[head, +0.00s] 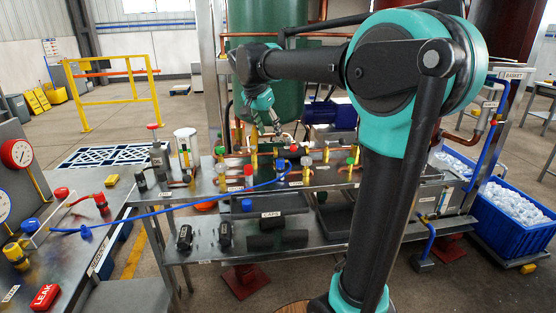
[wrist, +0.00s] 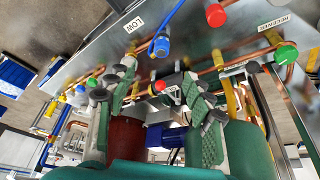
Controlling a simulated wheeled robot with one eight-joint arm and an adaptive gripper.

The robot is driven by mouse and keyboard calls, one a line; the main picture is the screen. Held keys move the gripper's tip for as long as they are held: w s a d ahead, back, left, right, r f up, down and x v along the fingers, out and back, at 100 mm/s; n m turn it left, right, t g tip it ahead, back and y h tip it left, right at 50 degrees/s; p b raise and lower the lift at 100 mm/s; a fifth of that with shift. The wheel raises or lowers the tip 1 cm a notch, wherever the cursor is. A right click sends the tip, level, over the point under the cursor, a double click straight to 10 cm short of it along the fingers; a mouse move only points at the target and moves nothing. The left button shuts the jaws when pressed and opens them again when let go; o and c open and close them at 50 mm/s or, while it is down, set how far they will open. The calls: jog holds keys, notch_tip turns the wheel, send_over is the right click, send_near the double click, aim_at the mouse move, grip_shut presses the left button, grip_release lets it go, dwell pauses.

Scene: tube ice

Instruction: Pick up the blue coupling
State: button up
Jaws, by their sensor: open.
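In the wrist view a blue coupling (wrist: 160,47) sits at the end of a blue hose, beside the LOW label and close to the copper pipework. In the head view the blue hose (head: 190,207) runs from the left bench to the manifold, where its end is small and hard to make out. My gripper (head: 272,128) is above the back of the manifold. In the wrist view the fingers of my gripper (wrist: 160,101) are spread wide with nothing held between them. The coupling lies just beyond the gap, toward the top of that picture, apart from both fingers.
Valves and copper pipes crowd the manifold bench. A green tank (head: 262,70) stands behind it. A blue crate (head: 490,224) of ice is at right. A gauge bench (head: 70,262) is at left.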

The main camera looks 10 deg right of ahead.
aim_at(280, 160)
jog(key=x, duration=1.1)
jog(key=shift+w+d+f, duration=0.1)
jog(key=shift+w+f, duration=0.2)
jog(key=shift+w, duration=0.1)
jog(key=shift+x, duration=2.65)
jog(key=shift+w+d, duration=0.1)
jog(key=shift+w, duration=0.05)
jog(key=shift+r, duration=0.1)
jog(key=shift+c, duration=0.4)
grip_shut()
